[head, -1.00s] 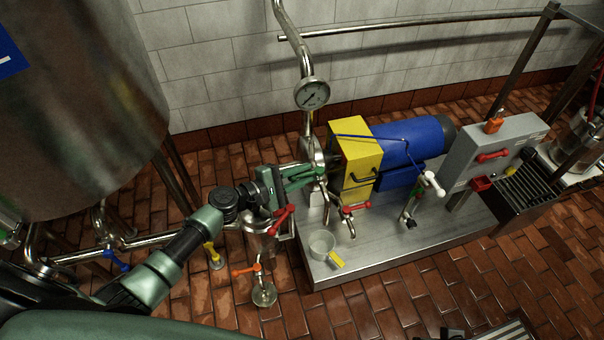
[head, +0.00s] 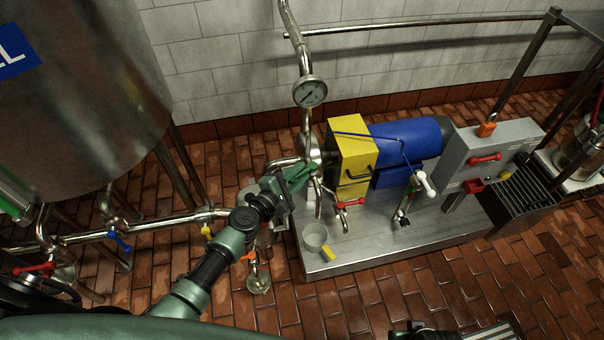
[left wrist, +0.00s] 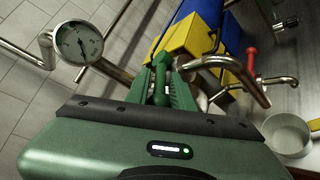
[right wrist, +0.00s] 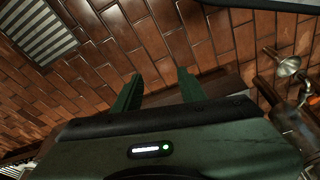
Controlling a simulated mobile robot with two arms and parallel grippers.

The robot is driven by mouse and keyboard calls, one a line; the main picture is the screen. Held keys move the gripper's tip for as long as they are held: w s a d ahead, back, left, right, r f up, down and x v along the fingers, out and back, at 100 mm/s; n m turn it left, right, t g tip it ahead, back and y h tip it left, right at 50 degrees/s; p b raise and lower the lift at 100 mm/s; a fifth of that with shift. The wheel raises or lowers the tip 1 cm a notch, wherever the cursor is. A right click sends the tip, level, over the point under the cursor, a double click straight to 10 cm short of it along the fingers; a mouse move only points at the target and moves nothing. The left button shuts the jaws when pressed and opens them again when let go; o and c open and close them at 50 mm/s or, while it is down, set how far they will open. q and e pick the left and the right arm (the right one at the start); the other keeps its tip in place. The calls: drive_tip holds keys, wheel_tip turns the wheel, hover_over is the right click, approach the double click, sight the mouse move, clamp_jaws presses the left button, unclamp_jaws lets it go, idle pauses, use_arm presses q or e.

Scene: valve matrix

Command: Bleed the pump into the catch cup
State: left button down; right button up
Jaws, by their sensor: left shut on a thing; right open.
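The pump has a yellow housing (head: 352,150) and a blue motor (head: 412,142), on a steel plinth. My left gripper (head: 309,172) is at the pipework left of the housing. In the left wrist view, its fingers (left wrist: 162,85) are shut on a green handle (left wrist: 162,62), mostly hidden between them. A bent steel spout (left wrist: 240,72) lies just right of the fingers. The catch cup (head: 315,236), pale with a yellow tab, stands upright on the plinth below the pipework; it also shows in the left wrist view (left wrist: 287,133). My right gripper (right wrist: 157,88) is open and empty above the tiled floor.
A pressure gauge (head: 310,92) stands on the pipe above my left gripper. A red-handled valve (head: 350,203) is right of the cup. A grey control box (head: 492,152) stands at the plinth's right. A large steel tank (head: 75,100) fills the left.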

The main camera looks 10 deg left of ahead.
use_arm(q)
drive_tip(key=n+y, duration=0.1)
drive_tip(key=d+n+y+p, duration=0.1)
drive_tip(key=y, duration=0.1)
drive_tip(key=n+t+y, duration=0.1)
drive_tip(key=n+y, duration=0.1)
drive_tip(key=shift+s+d, duration=0.25)
drive_tip(key=shift+s, duration=0.15)
use_arm(e)
drive_tip(key=f, duration=0.1)
drive_tip(key=s+f, duration=0.1)
drive_tip(key=f, duration=0.3)
drive_tip(key=shift+s+d, duration=0.1)
drive_tip(key=shift+s, duration=0.3)
use_arm(q)
drive_tip(key=shift+y, duration=0.3)
drive_tip(key=c, duration=1.5)
unclamp_jaws()
drive_tip(key=shift+s, duration=0.1)
drive_tip(key=shift+o, duration=0.2)
drive_tip(key=shift+d, duration=0.1)
drive_tip(key=shift+f, duration=0.1)
